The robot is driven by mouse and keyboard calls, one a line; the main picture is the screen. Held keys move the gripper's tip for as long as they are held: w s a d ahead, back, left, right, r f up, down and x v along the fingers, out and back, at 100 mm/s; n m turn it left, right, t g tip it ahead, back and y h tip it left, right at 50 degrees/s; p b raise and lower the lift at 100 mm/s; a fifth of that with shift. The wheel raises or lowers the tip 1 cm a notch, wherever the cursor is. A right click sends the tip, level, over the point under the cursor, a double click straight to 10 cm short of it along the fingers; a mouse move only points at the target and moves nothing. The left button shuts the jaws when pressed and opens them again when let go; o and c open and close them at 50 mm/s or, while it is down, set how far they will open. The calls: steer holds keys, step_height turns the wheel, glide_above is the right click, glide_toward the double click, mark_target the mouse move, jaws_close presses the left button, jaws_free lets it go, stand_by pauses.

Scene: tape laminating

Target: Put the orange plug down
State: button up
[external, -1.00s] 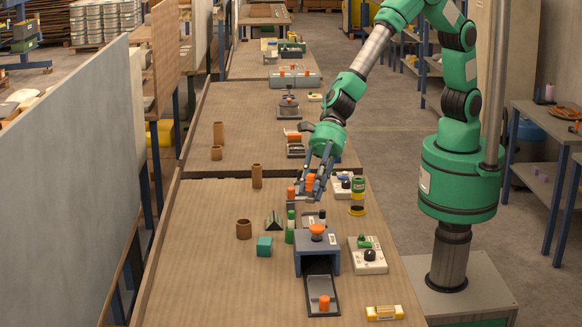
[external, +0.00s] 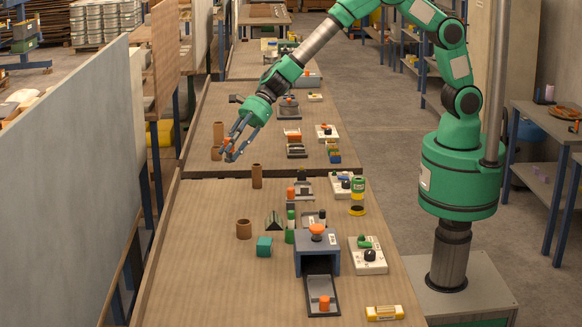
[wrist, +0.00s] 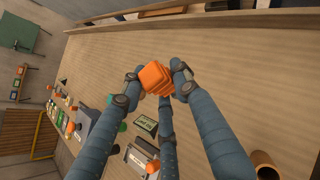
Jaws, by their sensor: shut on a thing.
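The orange plug (wrist: 154,76) is held between the fingertips of my gripper in the wrist view. It looks like a small ridged block, and the fingers hide part of its sides. The fingers are shut on the plug above the table top; the gap below cannot be judged exactly.
Brown cylinders (external: 257,176) (external: 244,229) stand near the gripper. A blue box (external: 317,256) with an orange knob, a green block (external: 264,246) and switch boxes (external: 367,256) stand to the right and front. The table's left side (external: 195,270) is bare.

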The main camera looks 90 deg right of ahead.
steer(key=w+d+m, duration=0.1)
steer(key=w+d, duration=0.3)
steer(key=d, duration=0.7)
steer(key=shift+t+h, duration=0.3)
steer(key=shift+s+a+f, duration=0.1)
steer(key=shift+f, duration=1.2)
steer(key=shift+s+a+f, duration=0.1)
steer(key=shift+f, duration=1.2)
steer(key=shift+f+b, duration=0.55)
steer(key=shift+f, duration=2.6)
steer(key=shift+f, duration=0.1)
steer(key=shift+f+b, duration=0.4)
steer(key=shift+f, duration=1.35)
steer(key=shift+f, duration=0.15)
